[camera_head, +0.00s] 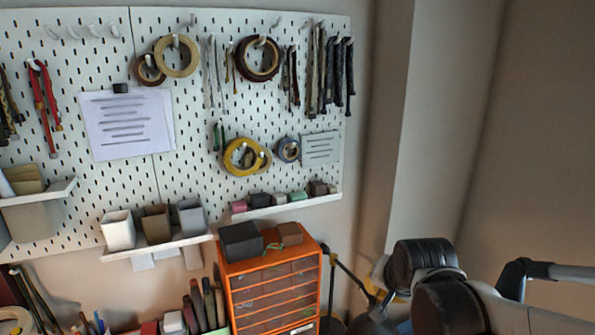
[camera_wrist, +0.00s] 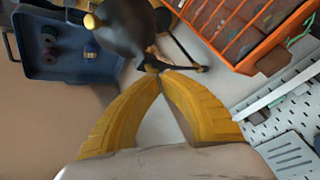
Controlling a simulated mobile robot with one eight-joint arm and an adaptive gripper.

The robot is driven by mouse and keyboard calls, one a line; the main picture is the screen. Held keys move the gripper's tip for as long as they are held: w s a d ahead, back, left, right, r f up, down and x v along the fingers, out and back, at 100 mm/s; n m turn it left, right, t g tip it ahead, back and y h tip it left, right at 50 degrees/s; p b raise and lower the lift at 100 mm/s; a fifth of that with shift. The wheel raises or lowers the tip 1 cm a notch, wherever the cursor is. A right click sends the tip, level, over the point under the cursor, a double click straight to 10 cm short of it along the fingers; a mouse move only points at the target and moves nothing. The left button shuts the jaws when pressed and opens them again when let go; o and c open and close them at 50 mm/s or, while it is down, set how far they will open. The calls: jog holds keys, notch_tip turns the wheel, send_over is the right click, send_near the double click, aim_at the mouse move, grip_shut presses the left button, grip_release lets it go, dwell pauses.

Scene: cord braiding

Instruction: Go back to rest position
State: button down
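My gripper (camera_wrist: 161,76) shows in the wrist view as two yellow ribbed fingers. They lean together and their tips meet, with a narrow triangular gap lower down between them. Nothing is visibly held. A dark rounded thing with thin black legs and a yellow knob (camera_wrist: 125,28) lies just beyond the tips; I cannot tell how far beyond. In the head view my arm is at the lower right, and my gripper is mostly hidden behind its links. No braided cord shows at the fingers.
An orange drawer cabinet (camera_head: 272,285) stands below the pegboard (camera_head: 195,100), which holds tape rolls and hanging cords. The cabinet also shows in the wrist view (camera_wrist: 248,58). A blue bin (camera_wrist: 62,70) with spools is at the wrist view's upper left. Bare wall (camera_head: 530,150) fills the right.

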jog(key=s+f+n+b, duration=0.6)
jog(key=s+f+b, duration=0.7)
jog(key=s+f, duration=0.2)
jog(key=shift+s+b, duration=0.35)
jog(key=shift+s, duration=0.85)
